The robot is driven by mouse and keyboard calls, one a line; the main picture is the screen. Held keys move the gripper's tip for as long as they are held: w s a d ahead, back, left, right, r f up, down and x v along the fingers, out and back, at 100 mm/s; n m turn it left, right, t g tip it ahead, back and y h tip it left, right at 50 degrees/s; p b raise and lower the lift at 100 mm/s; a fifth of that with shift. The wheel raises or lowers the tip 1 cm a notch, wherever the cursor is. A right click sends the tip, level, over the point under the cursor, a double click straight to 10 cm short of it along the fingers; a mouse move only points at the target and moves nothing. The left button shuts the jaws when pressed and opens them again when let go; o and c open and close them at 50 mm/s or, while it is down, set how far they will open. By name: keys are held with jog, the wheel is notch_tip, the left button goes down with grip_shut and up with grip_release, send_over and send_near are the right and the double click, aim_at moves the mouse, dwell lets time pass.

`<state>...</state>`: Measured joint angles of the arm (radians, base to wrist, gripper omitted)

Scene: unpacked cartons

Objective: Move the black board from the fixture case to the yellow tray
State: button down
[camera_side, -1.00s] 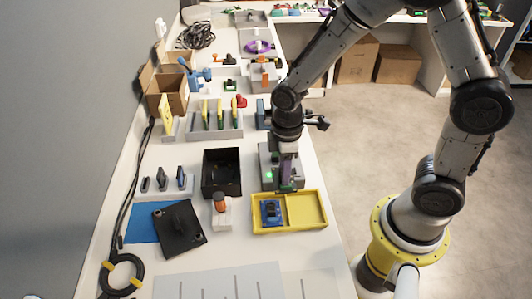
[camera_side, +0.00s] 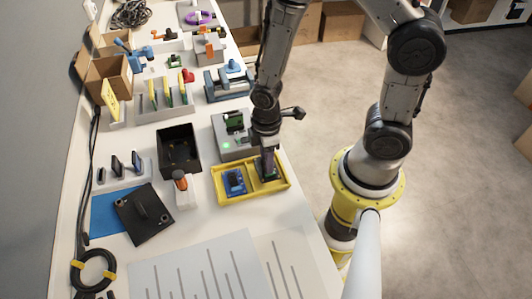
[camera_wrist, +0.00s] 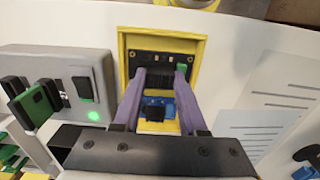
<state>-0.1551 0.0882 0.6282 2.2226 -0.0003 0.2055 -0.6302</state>
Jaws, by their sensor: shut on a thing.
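The black board (camera_wrist: 150,62) lies at the far compartment of the yellow tray (camera_wrist: 201,55) in the wrist view, between my purple fingertips. In the side view the yellow tray (camera_side: 225,198) has a blue part in its left compartment. My gripper (camera_side: 266,173) points down into the right compartment, shut on the board (camera_side: 270,177), mostly hidden there. The fingers also show in the wrist view (camera_wrist: 161,78). Whether the board touches the tray floor I cannot tell. The grey fixture case (camera_side: 232,146) with a green light stands just behind the tray.
The blue part (camera_side: 234,182) sits in the tray's left compartment. A green board (camera_side: 234,122) stands at the fixture case. A black open box (camera_side: 178,150) and an orange-topped holder (camera_side: 183,190) are left of the tray. Printed sheets (camera_side: 200,269) lie in front.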

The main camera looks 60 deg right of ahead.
jog(key=shift+f, duration=1.4)
jog(key=shift+c, duration=1.9)
grip_release()
jog(key=shift+w, duration=0.1)
notch_tip(320, 180, up, 14)
jog(key=shift+f, duration=0.15)
